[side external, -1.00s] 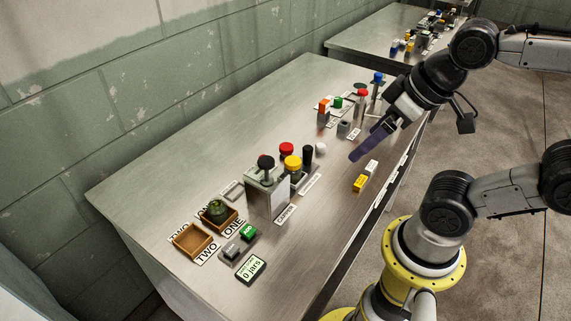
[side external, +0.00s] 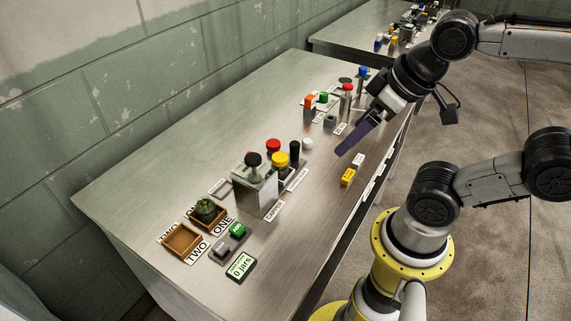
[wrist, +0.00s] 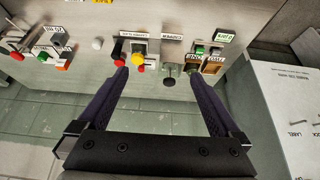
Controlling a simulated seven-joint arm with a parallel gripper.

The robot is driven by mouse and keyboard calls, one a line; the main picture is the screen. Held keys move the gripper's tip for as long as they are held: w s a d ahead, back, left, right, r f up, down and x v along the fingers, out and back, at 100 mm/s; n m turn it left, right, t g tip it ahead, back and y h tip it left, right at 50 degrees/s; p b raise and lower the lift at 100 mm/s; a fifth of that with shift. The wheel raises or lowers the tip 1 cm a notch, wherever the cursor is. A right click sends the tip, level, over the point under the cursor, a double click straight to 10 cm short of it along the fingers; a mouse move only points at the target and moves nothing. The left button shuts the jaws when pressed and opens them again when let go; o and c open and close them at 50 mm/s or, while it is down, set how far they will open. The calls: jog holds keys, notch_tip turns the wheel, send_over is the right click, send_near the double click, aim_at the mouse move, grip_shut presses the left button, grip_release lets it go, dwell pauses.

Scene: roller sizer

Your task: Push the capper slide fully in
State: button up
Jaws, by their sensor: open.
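In the wrist view the two purple fingers are wide apart and empty.
Red (side external: 273,146) and yellow (side external: 280,159) knobs and a black post (side external: 295,154) stand just beyond the capper. A green jar (side external: 206,209) sits in a wooden tray; another tray (side external: 182,240) is empty. A display (side external: 240,266) reads 0 jars. The back left tabletop is clear.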

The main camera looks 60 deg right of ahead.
jog(key=c, duration=0.4)
jog(key=w+r+m, duration=0.1)
jog(key=w+r, duration=0.1)
jog(key=shift+w+d+r+m, duration=0.1)
jog(key=shift+w+r+m, duration=0.2)
jog(key=shift+r+m, duration=0.1)
jog(key=shift+c, duration=0.6)
jog(key=m+g, duration=0.6)
jog(key=m, duration=0.1)
send_over(295, 143)
notch_tip(295, 143, down, 13)
notch_tip(295, 143, down, 13)
